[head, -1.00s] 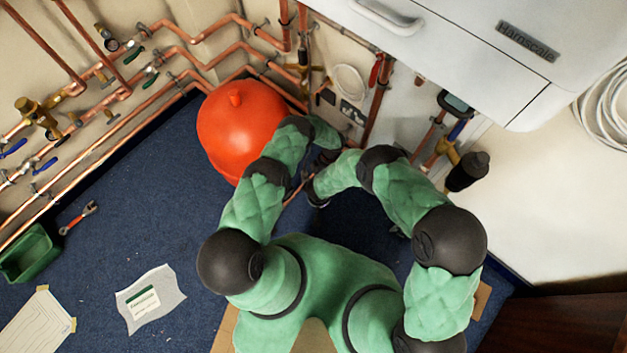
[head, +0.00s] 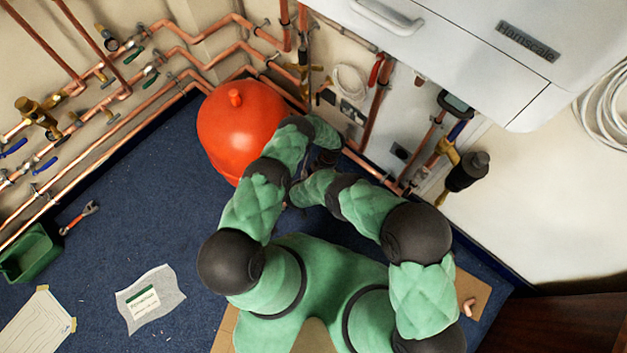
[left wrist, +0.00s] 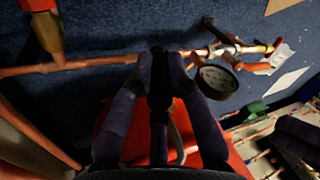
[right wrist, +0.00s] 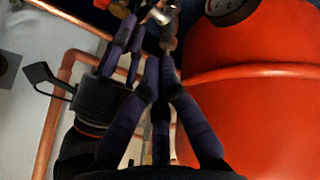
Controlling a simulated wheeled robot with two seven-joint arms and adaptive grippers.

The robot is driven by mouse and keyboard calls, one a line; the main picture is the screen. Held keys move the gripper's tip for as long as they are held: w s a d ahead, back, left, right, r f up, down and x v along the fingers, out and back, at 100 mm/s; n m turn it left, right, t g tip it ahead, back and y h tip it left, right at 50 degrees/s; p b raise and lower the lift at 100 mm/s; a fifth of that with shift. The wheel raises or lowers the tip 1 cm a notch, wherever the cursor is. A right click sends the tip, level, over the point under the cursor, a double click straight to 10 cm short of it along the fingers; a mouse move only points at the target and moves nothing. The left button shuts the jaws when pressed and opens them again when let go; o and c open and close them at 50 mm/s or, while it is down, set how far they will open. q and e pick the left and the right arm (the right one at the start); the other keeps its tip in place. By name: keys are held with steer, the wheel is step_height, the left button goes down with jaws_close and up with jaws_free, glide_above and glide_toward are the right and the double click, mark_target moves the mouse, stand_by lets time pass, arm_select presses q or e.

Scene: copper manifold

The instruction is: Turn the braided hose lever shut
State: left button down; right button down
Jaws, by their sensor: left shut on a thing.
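My left gripper (left wrist: 160,62) is shut on a dark piece in the left wrist view. The piece looks like the braided hose lever (left wrist: 159,52), in front of a copper pipe (left wrist: 90,63), but it is mostly hidden by the fingers. A thin grey curved line, perhaps the braided hose (left wrist: 179,145), runs below the fingers. My right gripper (right wrist: 160,56) has its fingertips together, with nothing clearly held. It is beside the left gripper's fingers, below a shiny metal fitting (right wrist: 160,15). In the head view my forearms hide the lever and most of both grippers.
A red-orange tank (head: 240,125) stands close beside my left arm. Copper pipes (head: 185,40) with valves run along the wall. A white boiler (head: 465,50) overhangs at the right. The blue floor (head: 150,215) has free room at left.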

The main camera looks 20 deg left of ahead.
arm_select(q)
steer(key=shift+w+a, duration=0.1)
steer(key=shift+w, duration=0.05)
arm_select(e)
steer(key=w+d+f, duration=0.1)
steer(key=w+f, duration=0.5)
steer(key=shift+d, duration=0.15)
steer(key=shift+f, duration=0.1)
stand_by(0.3)
